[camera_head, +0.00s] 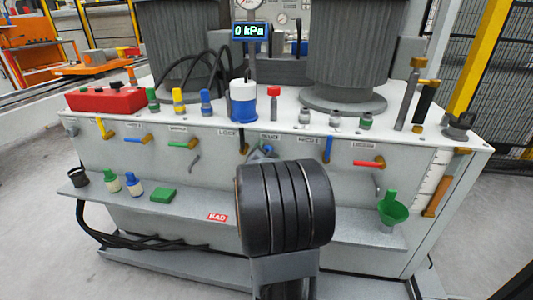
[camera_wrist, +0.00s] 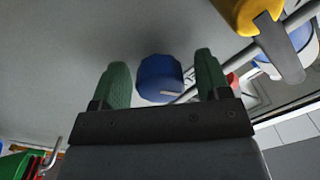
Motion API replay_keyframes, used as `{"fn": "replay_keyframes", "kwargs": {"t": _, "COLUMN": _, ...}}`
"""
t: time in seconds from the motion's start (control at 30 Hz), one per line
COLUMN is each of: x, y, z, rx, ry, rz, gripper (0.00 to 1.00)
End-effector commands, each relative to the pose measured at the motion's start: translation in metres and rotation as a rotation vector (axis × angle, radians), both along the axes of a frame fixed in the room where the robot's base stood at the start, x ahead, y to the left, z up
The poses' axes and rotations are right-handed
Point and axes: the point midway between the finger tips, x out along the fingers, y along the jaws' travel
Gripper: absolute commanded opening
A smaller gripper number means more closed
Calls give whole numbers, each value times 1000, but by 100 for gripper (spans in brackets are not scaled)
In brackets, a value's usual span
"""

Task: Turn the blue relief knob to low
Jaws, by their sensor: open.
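The blue relief knob (camera_wrist: 158,76) shows in the wrist view between the two green fingertips of my gripper (camera_wrist: 161,62). The gripper is open, with one finger on each side of the knob and a gap visible on the left. Whether the right finger touches it I cannot tell. A pale pointer mark shows on the knob's lower right. In the head view, a small bluish part of the knob (camera_head: 265,151) shows on the grey front panel, just above my dark arm. My arm hides most of it and the gripper. The low marking is not readable.
Yellow (camera_head: 104,129), blue (camera_head: 328,148) and red (camera_head: 368,163) levers stick out of the panel on both sides. A lower shelf (camera_head: 200,203) holds bottles and a green funnel (camera_head: 392,211). A display (camera_head: 251,31) reads 0 kPa.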

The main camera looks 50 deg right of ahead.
Motion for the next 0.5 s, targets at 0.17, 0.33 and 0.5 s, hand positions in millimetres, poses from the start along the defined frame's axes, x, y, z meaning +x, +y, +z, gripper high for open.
{"fn": "replay_keyframes", "kwargs": {"t": 0.17, "x": 0, "y": 0, "z": 0, "rx": 0, "ry": 0, "rz": 0, "gripper": 70}}
{"fn": "replay_keyframes", "kwargs": {"t": 0.33, "x": 0, "y": 0, "z": 0, "rx": 0, "ry": 0, "rz": 0, "gripper": 56}}
{"fn": "replay_keyframes", "kwargs": {"t": 0.5, "x": 0, "y": 0, "z": 0, "rx": 0, "ry": 0, "rz": 0, "gripper": 40}}
